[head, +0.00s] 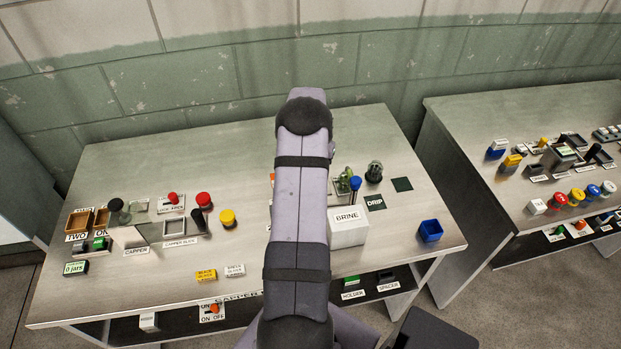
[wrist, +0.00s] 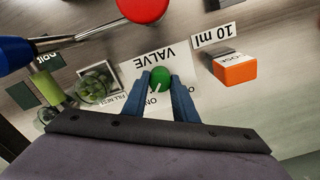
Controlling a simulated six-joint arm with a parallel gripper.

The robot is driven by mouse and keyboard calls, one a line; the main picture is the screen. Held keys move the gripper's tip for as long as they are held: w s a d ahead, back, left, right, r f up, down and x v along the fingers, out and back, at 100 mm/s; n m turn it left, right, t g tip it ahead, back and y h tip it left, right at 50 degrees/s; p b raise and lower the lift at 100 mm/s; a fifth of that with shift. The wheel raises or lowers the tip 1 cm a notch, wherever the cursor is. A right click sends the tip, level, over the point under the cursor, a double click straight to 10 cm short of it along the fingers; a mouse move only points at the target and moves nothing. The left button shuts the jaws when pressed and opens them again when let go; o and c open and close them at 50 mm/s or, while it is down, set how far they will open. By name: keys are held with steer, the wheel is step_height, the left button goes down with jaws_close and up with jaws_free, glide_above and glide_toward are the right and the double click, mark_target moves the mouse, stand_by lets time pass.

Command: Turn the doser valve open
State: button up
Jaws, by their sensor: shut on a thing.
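The pointer slants toward the upper right in the wrist view. In the head view my arm hides the valve and the gripper.
An orange dose block (wrist: 235,69) stands right of the valve, and a glass jar with green contents (wrist: 93,85) stands left. The brine box (head: 347,232) stands right of my arm.

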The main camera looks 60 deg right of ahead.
steer(key=shift+m, duration=0.4)
steer(key=o, duration=1)
steer(key=shift+o, duration=0.2)
steer(key=shift+r, duration=0.15)
steer(key=shift+r+b, duration=1.15)
steer(key=shift+r, duration=2.4)
steer(key=w+a+r+n, duration=0.2)
steer(key=w+a+n, duration=0.2)
steer(key=a, duration=0.9)
steer(key=w+a+r+n, duration=0.2)
steer(key=w+a+n, duration=0.15)
steer(key=a, duration=0.95)
steer(key=s+a+n, duration=0.4)
steer(key=s+a, duration=0.2)
steer(key=a, duration=0.3)
steer(key=s+a+f+n, duration=0.1)
steer(key=s+a+n, duration=0.2)
steer(key=s+a, duration=0.3)
steer(key=a, duration=0.4)
steer(key=shift+s+f+n, duration=0.25)
steer(key=shift+f+n, duration=0.05)
steer(key=shift+n, duration=0.05)
